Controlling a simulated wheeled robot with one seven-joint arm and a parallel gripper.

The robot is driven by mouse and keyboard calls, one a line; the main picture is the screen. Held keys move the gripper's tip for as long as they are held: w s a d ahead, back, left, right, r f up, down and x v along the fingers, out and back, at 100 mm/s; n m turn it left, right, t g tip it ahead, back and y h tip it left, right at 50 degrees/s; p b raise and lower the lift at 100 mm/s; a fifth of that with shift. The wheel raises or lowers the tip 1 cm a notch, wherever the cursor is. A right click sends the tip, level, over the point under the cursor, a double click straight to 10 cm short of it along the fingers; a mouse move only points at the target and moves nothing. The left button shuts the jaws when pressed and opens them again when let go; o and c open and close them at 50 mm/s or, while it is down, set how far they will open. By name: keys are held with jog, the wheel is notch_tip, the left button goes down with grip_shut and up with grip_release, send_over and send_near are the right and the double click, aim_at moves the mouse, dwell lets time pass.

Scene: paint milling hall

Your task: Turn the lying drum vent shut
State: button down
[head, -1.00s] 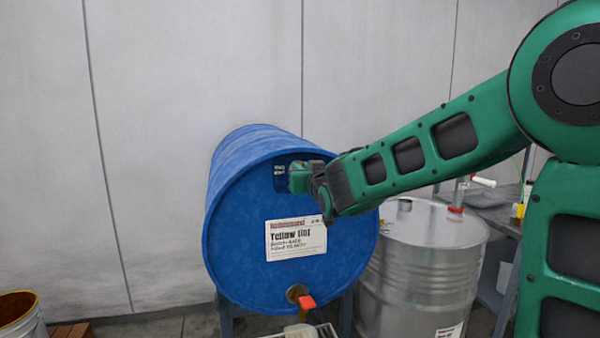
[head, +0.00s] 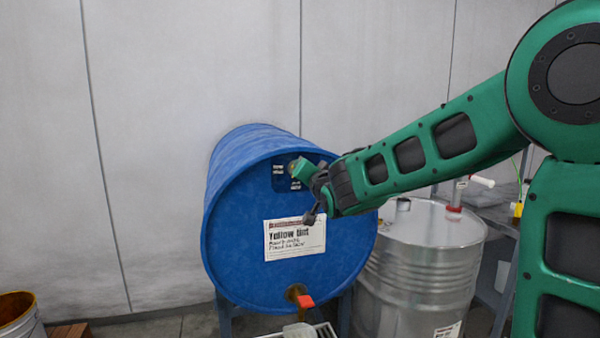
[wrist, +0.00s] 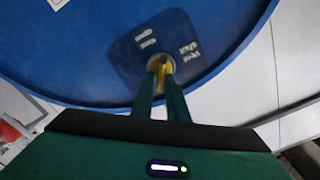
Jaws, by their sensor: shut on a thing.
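The blue drum (head: 240,240) lies on its side on a stand, its round end facing me, with a "Yellow tint" label. A dark plate (head: 279,178) near the top of that end carries small white words; in the wrist view the plate (wrist: 125,60) shows "vent shut" on one side and "vent open" on another. The yellow vent handle (wrist: 161,68) sits at the plate's lower edge in the wrist view. My gripper (wrist: 161,80) is shut on this handle, its two green fingers on either side. In the head view my gripper (head: 300,170) reaches the plate from the right.
A brass tap with a red handle (head: 305,301) is low on the drum end. A steel drum (head: 425,260) stands upright close on the right, below my arm. An open bucket (head: 20,318) is at lower left. A bench (head: 500,225) stands behind at right.

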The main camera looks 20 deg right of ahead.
jog(key=m, duration=0.3)
jog(key=f+m, duration=0.1)
jog(key=m, duration=0.3)
jog(key=d+m, duration=0.1)
jog(key=m, duration=0.2)
jog(key=shift+f+m, duration=0.15)
jog(key=shift+m, duration=0.15)
jog(key=shift+f, duration=0.1)
dwell(0.4)
jog(key=c, duration=1.9)
grip_release()
jog(key=shift+a, duration=0.1)
